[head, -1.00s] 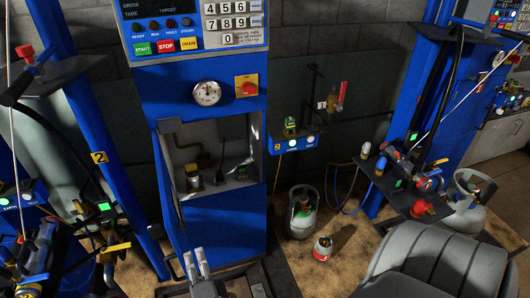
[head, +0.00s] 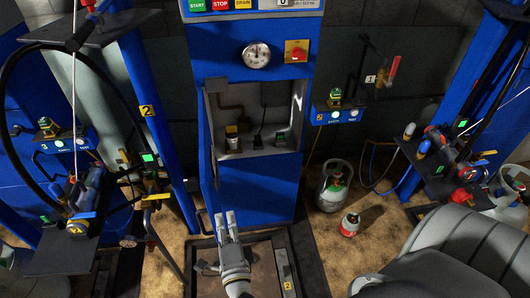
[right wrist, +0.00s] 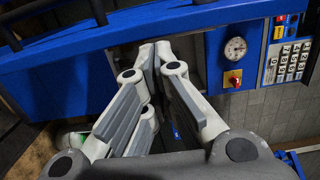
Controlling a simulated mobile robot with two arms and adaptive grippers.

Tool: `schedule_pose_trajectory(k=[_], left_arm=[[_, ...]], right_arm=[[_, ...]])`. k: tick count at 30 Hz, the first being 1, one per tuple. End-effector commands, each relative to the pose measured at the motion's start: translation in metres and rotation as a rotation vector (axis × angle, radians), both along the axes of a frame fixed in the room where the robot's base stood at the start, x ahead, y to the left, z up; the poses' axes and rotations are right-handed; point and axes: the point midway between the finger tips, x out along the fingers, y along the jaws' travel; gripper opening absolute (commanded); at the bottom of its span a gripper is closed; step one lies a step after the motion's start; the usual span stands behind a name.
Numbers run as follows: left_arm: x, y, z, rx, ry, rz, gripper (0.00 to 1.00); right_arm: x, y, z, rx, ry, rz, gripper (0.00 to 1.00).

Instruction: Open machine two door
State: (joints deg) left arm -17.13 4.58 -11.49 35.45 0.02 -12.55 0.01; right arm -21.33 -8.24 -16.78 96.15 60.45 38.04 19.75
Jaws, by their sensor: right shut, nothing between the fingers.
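Machine two is the tall blue cabinet (head: 265,182) in the middle of the head view, with a gauge (head: 256,55) and a red knob (head: 295,50). Its recess is uncovered, showing grey walls and small fittings inside. The blue door (head: 208,178) appears swung outward at the recess's left side, seen nearly edge-on. My right gripper (head: 225,214) is shut and empty, low in front of the cabinet near the door's lower end; I cannot tell if it touches. In the right wrist view, the shut fingers (right wrist: 155,50) lie close to blue panels. My left gripper is not in view.
Left of the cabinet is a blue post (head: 151,115) marked 2, with a shelf (head: 60,255) of valves and hoses. A grey gas cylinder (head: 334,186) and a small red-and-white canister (head: 349,225) stand on the floor to the right. Another valve shelf (head: 445,177) is farther right.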

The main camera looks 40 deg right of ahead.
Motion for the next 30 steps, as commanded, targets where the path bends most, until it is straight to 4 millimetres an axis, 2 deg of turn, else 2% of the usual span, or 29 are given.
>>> schedule_pose_trajectory(k=[9, 15, 19, 26, 29, 30], left_arm=[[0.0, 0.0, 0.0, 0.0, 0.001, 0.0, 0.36], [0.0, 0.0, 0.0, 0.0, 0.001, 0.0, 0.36], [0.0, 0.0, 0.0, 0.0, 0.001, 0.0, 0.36], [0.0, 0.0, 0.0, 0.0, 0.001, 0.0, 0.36], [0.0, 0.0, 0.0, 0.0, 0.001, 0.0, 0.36], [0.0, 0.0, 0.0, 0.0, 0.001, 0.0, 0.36]], right_arm=[[-0.064, 0.023, -0.001, 0.0, 0.004, 0.001, 0.0], [-0.091, 0.034, 0.0, -0.001, 0.001, 0.002, 0.0], [-0.098, 0.036, 0.0, 0.0, 0.0, 0.0, 0.0], [-0.099, 0.038, -0.002, -0.007, 0.004, 0.007, 0.0], [-0.097, 0.047, -0.018, -0.069, 0.041, 0.064, 0.0], [-0.096, 0.054, -0.031, -0.116, 0.07, 0.109, 0.0]])
